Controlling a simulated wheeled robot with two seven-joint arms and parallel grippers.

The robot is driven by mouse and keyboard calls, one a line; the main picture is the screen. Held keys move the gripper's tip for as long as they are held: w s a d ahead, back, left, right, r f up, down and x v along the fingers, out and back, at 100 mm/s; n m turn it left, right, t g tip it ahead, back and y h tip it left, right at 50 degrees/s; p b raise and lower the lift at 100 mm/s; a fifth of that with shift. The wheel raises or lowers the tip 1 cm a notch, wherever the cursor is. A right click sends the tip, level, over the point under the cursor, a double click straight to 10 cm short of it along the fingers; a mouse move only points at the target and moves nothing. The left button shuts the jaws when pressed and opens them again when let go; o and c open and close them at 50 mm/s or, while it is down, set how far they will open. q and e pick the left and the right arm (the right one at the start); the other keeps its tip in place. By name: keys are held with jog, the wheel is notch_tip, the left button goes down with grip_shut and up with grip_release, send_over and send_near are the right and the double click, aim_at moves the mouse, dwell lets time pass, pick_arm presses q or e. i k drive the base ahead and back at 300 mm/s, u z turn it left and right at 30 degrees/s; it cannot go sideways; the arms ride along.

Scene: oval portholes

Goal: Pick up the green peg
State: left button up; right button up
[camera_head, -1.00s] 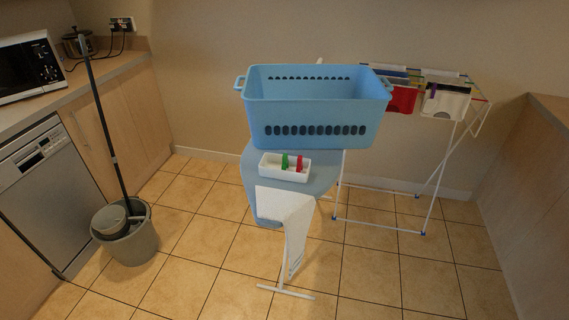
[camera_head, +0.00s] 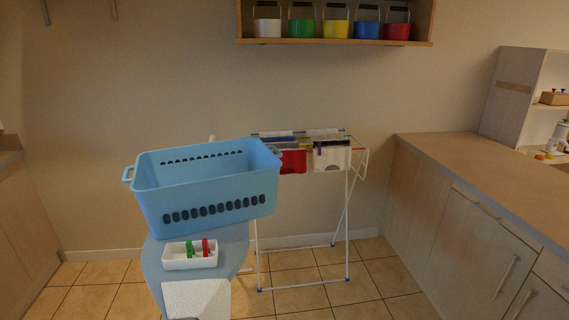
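The green peg (camera_head: 190,248) stands in a small white tray (camera_head: 175,264), beside a red peg (camera_head: 205,247). The tray sits on the light blue ironing board (camera_head: 155,283), in front of a large blue laundry basket (camera_head: 190,195). Neither of my grippers is in view.
A white cloth (camera_head: 197,298) lies on the near end of the board. A drying rack (camera_head: 346,215) with a red cloth (camera_head: 292,162) and a white cloth (camera_head: 331,160) stands to the right. A wooden counter (camera_head: 470,175) lines the right side. A wall shelf (camera_head: 340,43) holds several coloured pots.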

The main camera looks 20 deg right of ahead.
aim_at(190, 250)
jog(key=u, duration=0.4)
jog(key=k, duration=0.45)
jog(key=z, duration=0.4)
jog(key=i, duration=1.5)
jog(key=u, duration=0.7)
